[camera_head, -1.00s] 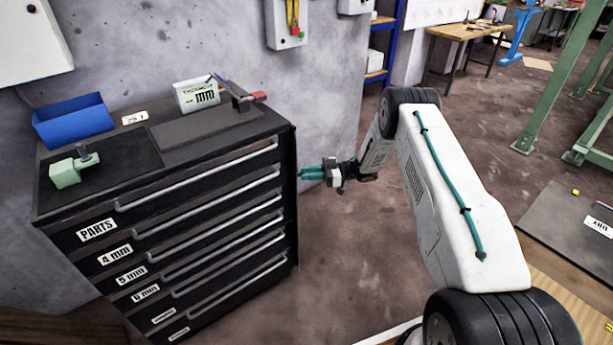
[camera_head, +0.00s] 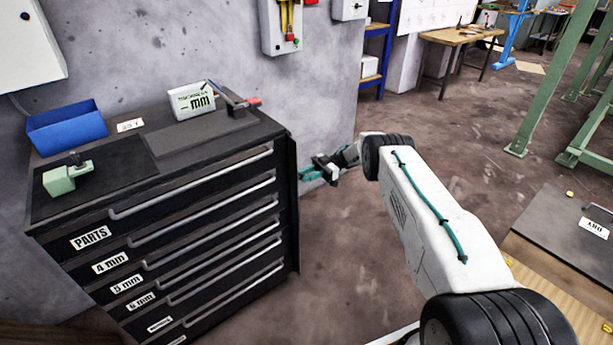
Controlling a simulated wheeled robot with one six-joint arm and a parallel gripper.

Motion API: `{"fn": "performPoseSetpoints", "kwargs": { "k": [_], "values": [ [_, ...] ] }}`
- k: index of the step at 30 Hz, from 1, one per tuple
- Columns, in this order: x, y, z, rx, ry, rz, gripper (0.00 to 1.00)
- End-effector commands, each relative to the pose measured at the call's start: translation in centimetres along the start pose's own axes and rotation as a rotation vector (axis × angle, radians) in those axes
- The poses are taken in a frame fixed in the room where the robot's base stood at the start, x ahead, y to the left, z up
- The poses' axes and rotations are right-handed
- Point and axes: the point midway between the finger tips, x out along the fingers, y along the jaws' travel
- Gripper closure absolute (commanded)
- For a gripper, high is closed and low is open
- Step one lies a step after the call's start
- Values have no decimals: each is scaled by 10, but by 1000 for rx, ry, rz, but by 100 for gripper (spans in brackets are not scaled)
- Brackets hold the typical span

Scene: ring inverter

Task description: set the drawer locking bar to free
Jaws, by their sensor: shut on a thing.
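The black drawer cabinet (camera_head: 200,205) stands at the left, its drawers closed. The locking bar (camera_head: 292,205) is a tall, narrow black strip along the right edge of the drawer fronts. My gripper (camera_head: 303,175) has teal fingers and is at the bar's right side, around the upper middle of its height. It is shut on the bar, with the fingertips partly hidden at the bar's edge. The exact angle of the bar is hard to tell.
On the cabinet top are a blue bin (camera_head: 68,127), a green part (camera_head: 66,178), a thickness-gauge box (camera_head: 191,101) and a caliper-like tool (camera_head: 236,102). A grey wall is behind. The floor (camera_head: 345,250) right of the cabinet is clear.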

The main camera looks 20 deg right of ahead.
Motion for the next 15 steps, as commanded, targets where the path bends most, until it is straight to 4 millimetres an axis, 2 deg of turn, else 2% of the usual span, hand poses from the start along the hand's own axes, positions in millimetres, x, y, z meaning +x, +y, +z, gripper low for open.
{"fn": "performPoseSetpoints", "kwargs": {
  "k": [8,9,10,15],
  "values": [
    [0,1,-1,-2,1,1,98],
    [0,1,-1,-2,1,1,64],
    [0,1,-1,-2,1,1,55],
    [0,0,-1,-2,1,1,54]
  ]
}}
